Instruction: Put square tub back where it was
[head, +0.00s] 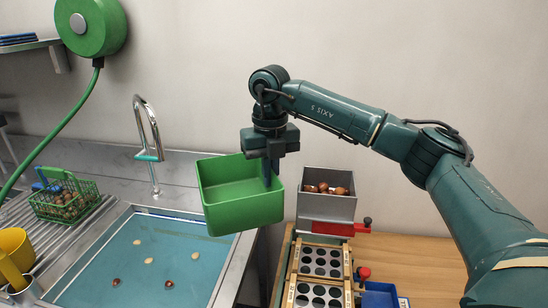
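The square tub (246,216) is green and looks empty from what I see of its inside. It hangs tilted in the air over the right edge of the sink. My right gripper (270,180) points down and is shut on the tub's right-hand wall, one finger showing inside the tub. My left gripper is not in view.
The sink (140,262) holds blue-green water with a few chestnuts and pale pieces. A green wire basket (66,203) of chestnuts and a yellow jug (15,246) stand left. A grey bin (326,206) of chestnuts and a holed board (320,262) are on the wooden table (425,262).

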